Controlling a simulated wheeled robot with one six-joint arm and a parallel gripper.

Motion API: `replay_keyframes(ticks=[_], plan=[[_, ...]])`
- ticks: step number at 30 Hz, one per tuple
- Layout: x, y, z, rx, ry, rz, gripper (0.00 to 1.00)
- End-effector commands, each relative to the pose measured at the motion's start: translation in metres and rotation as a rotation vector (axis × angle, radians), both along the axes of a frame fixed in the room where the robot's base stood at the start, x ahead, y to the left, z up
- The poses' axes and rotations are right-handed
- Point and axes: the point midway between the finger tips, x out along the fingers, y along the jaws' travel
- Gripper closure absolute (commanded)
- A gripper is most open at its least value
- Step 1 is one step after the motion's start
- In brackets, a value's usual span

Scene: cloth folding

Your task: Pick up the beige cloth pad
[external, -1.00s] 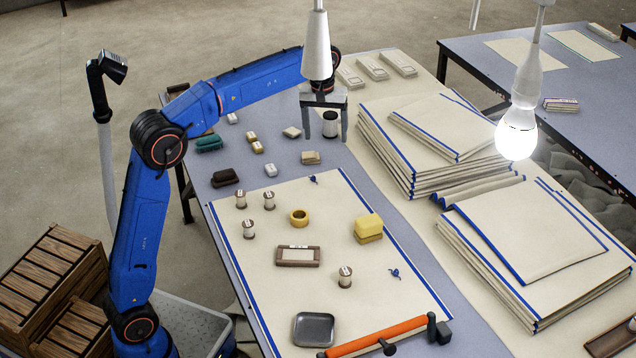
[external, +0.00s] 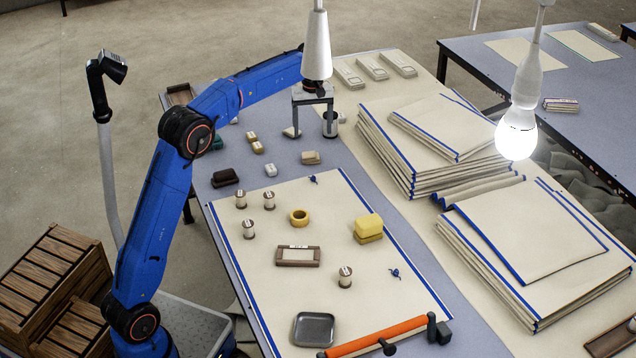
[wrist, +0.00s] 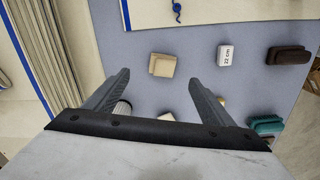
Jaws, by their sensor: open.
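Another pale pad (external: 291,132) lies farther back, partly covered by my left finger. My gripper (external: 313,134) is open and empty, fingers pointing down, above the table and behind the nearer pad. In the wrist view my fingers (wrist: 159,78) are spread wide with nothing between them. The gripper's body hides part of the table below it.
A spool (external: 333,117) stands close by my right finger, partly hidden. A white block (external: 271,170), a dark brown pad (external: 224,177) and small tan blocks (external: 257,147) lie to the left. Tall cloth stacks (external: 430,140) rise to the right. A lamp bulb (external: 515,135) hangs there.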

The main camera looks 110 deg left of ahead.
Motion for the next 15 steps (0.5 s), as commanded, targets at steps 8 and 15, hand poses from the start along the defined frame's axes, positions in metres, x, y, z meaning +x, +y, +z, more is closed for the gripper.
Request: replay_keyframes(ticks=[8, 15], plan=[[0.000, -0.001, -0.044, -0.001, 0.000, -0.001, 0.23], [0.000, 0.000, -0.058, 0.000, 0.000, -0.001, 0.23]])
